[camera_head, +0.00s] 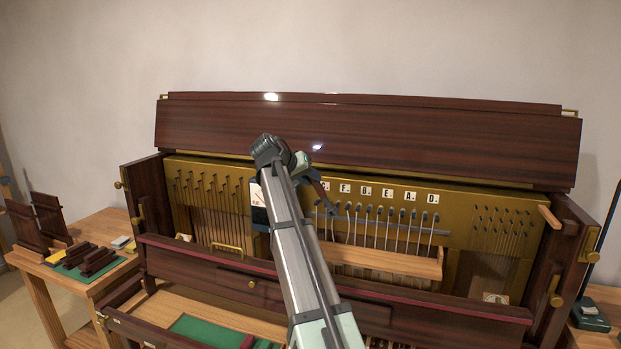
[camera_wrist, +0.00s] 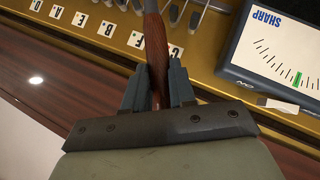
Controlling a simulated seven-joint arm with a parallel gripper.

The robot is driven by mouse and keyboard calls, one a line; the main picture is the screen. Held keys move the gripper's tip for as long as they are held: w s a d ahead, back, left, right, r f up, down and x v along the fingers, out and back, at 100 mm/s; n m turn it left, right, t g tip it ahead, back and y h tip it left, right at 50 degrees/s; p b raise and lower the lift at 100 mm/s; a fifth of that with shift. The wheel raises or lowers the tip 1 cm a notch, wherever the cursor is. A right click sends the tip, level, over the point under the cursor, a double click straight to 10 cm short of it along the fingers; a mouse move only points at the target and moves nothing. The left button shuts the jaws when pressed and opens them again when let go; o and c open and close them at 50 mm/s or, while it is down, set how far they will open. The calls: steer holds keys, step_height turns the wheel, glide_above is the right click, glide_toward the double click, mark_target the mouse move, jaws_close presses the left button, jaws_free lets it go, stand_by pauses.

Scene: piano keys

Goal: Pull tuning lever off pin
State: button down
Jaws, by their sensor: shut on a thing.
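The tuning lever has a reddish-brown wooden handle (camera_wrist: 154,45), which lies between the two fingers of my gripper (camera_wrist: 157,72) in the wrist view. My gripper is shut on this handle. In the head view the lever (camera_head: 319,190) slants down to the right from my gripper (camera_head: 305,167) toward the row of tuning pins (camera_head: 378,212) on the brass plate (camera_head: 455,205). Whether the lever's head sits on a pin cannot be told.
A tuner with a dial marked SHARP (camera_wrist: 280,50) is right of my gripper in the wrist view. Letter tiles (camera_head: 388,193) line the plate. The raised dark lid (camera_head: 370,135) stands behind. A side table (camera_head: 100,268) is at left.

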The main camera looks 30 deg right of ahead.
steer(key=shift+s+a, duration=0.15)
stand_by(0.3)
steer(key=s+a, duration=0.4)
steer(key=shift+a, duration=0.1)
stand_by(0.6)
